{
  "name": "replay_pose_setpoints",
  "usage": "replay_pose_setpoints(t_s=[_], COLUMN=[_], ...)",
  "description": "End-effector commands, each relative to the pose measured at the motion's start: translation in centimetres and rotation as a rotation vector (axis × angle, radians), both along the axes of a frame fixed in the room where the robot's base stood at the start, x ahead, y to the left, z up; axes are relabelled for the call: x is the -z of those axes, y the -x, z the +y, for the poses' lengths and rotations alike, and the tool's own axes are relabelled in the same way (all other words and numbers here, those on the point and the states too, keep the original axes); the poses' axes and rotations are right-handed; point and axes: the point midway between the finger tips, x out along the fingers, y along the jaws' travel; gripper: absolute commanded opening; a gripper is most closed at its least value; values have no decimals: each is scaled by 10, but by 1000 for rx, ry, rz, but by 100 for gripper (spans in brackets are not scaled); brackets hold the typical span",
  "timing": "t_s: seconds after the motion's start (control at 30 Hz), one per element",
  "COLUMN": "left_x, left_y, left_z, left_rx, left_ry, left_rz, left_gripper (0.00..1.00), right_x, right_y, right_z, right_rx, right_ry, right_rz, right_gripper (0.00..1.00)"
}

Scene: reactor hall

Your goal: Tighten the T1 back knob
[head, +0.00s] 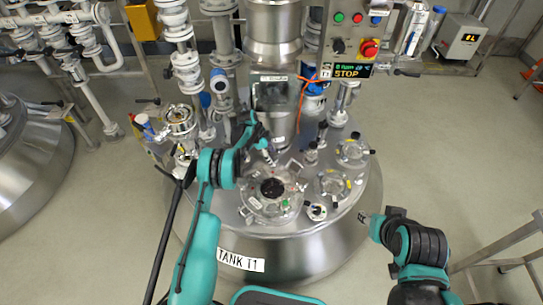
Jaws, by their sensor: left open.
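The steel tank T1 stands in the middle, with its label (240,261) on the front wall. On its top is a round hatch lid (262,208) with a dark centre window and small clamps around its rim. My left gripper (270,156) is open just behind the hatch, over its back edge. The back knob is too small and too covered by the gripper to make out, so I cannot tell whether they touch. My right gripper (363,217) is at the tank's right edge, away from the hatch; its fingers are too small to read.
Glass ports (332,185) stand right of the hatch. Behind it rise a thick steel column (273,35) and white pipes (185,62). A control panel (355,40) reading STOP hangs at upper right. A metal frame (505,250) stands at right. Open floor lies right of the tank.

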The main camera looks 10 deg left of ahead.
Motion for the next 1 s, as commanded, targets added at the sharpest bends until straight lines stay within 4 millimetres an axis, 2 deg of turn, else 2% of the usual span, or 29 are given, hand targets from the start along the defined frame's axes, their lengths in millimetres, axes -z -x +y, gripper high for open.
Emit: replay_pose_setpoints(t_s=[0.17,0.27,0.5,0.7,0.83,1.0], left_x=[-5,-18,-66,-98,-108,-111], left_y=[1,2,5,7,8,8], left_z=[2,8,27,40,44,45], left_rx=[-1,-1,-1,-1,0,0], left_ry=[-1,-1,0,0,0,0], left_rz=[1,1,1,0,0,0], left_gripper=[65,65,65,65,65,65], right_x=[0,0,0,0,0,0], right_y=[0,0,0,0,0,0], right_z=[0,0,0,0,0,0], right_rx=[0,0,0,0,0,0], right_ry=[0,0,0,0,0,0], right_rz=[0,0,0,0,0,0], right_gripper=[40,40,40,40,40,40])
